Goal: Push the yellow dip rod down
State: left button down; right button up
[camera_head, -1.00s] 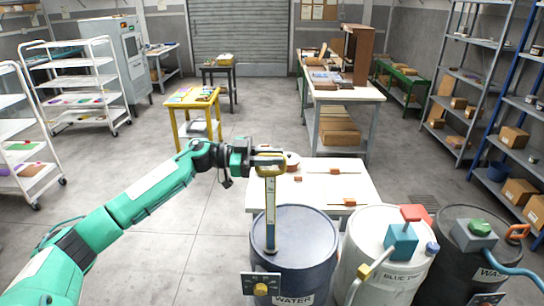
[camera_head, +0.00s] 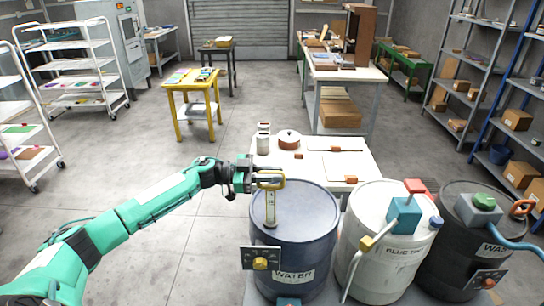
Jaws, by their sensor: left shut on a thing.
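The yellow dip rod (camera_head: 271,208) stands upright in the lid of the blue drum marked WATER (camera_head: 310,232). It has a yellow loop handle at its top and a pale strip along its length. A short length of it shows above the lid; its lower part is hidden inside the drum. My left gripper (camera_head: 268,177) comes in from the left and is shut on the handle at the top of the rod. My right gripper is not in view.
A white drum (camera_head: 364,225) with a blue pump and a dark waste drum (camera_head: 452,235) stand close on the right. A white table (camera_head: 350,163) with a pot (camera_head: 288,140) and canisters is behind.

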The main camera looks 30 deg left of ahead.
aim_at(272, 208)
pick_arm(q)
notch_tip(272, 208, down, 13)
jog(key=b, duration=0.4)
jog(key=shift+f+b, duration=0.2)
jog(key=shift+b, duration=0.2)
jog(key=c, duration=1.4)
grip_release()
jog(key=shift+w+a+f, duration=0.1)
jog(key=shift+f, duration=0.05)
